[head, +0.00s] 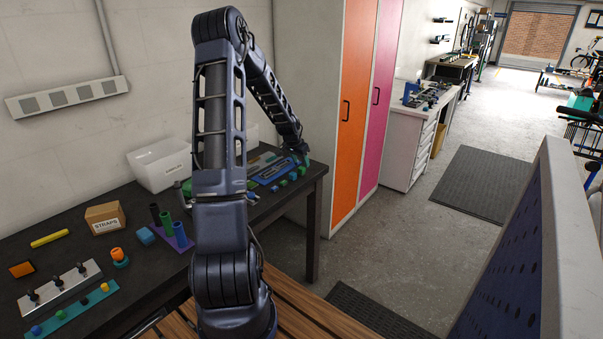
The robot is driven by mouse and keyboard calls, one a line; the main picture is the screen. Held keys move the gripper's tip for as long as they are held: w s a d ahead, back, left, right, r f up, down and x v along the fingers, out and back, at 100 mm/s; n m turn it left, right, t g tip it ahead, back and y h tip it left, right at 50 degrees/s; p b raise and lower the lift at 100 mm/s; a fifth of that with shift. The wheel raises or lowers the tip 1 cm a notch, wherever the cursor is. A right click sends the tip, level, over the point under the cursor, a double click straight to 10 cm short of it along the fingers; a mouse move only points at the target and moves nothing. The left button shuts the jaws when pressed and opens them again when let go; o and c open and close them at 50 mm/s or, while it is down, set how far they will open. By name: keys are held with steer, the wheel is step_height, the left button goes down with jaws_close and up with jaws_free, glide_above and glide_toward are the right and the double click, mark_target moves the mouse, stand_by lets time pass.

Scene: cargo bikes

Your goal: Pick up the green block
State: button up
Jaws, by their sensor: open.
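Several small green and teal pieces lie on the dark workbench near its right end, just below my gripper. One of them is a small green block (292,176); at this size I cannot tell the green pieces apart well. My gripper (304,160) is at the far end of my outstretched arm, above the right end of the bench and close to these pieces. It is open, and nothing is seen held in it. The fingers are small and dark, so their exact gap to the block cannot be told.
A blue tray (272,170) lies beside the green pieces. A white bin (160,165), a STRAPS box (104,217) and a purple holder (181,238) with coloured cylinders stand farther left. The orange cabinet (354,100) rises just right of the bench.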

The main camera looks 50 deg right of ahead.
mark_target(301, 168)
steer(key=shift+a+x, duration=0.15)
steer(key=shift+x, duration=1.2)
steer(key=shift+a+x, duration=0.15)
steer(key=shift+x, duration=1.15)
steer(key=shift+w+f, duration=0.15)
steer(key=shift+w, duration=0.05)
steer(key=c, duration=1)
